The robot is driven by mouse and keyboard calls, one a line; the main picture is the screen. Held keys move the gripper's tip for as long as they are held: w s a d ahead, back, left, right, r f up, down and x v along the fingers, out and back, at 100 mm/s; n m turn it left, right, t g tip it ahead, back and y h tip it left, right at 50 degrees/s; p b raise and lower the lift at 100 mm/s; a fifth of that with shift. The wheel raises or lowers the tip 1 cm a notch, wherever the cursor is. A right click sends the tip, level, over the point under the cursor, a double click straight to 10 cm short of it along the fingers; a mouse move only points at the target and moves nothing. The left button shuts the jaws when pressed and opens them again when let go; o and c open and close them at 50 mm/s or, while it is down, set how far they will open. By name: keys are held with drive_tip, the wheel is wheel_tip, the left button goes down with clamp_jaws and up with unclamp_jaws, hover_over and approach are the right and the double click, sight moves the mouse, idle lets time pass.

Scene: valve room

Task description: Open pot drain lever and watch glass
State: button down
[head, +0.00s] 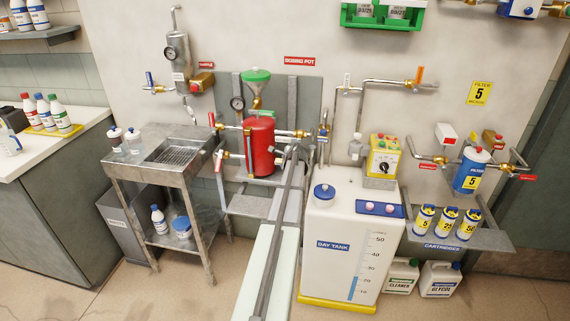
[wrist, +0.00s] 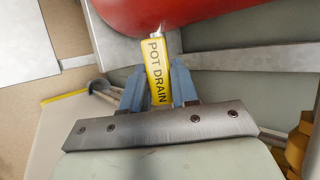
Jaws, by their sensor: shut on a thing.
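The yellow lever marked POT DRAIN (wrist: 154,52) stands between the two blue fingers of my gripper (wrist: 156,78) in the wrist view. My gripper is shut on it. The lever's upper end lies close under the red pot (wrist: 150,12). In the head view the red dosing pot (head: 258,147) is on the back wall, with a green funnel (head: 256,76) above it. My arm reaches up to the pot's lower right and hides the lever there. I cannot make out the watch glass for certain in either view.
A white day tank (head: 335,235) stands close to the right of my arm. A metal sink bench (head: 170,160) is at the left. Pipes and valves flank the pot. A shelf with filter cartridges (head: 447,226) is further right, with jugs (head: 440,279) below.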

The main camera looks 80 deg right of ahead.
drive_tip(key=shift+d+r, duration=0.1)
idle(0.4)
drive_tip(key=c, duration=0.9)
unclamp_jaws()
drive_tip(key=shift+c, duration=0.2)
drive_tip(key=v, duration=1.4)
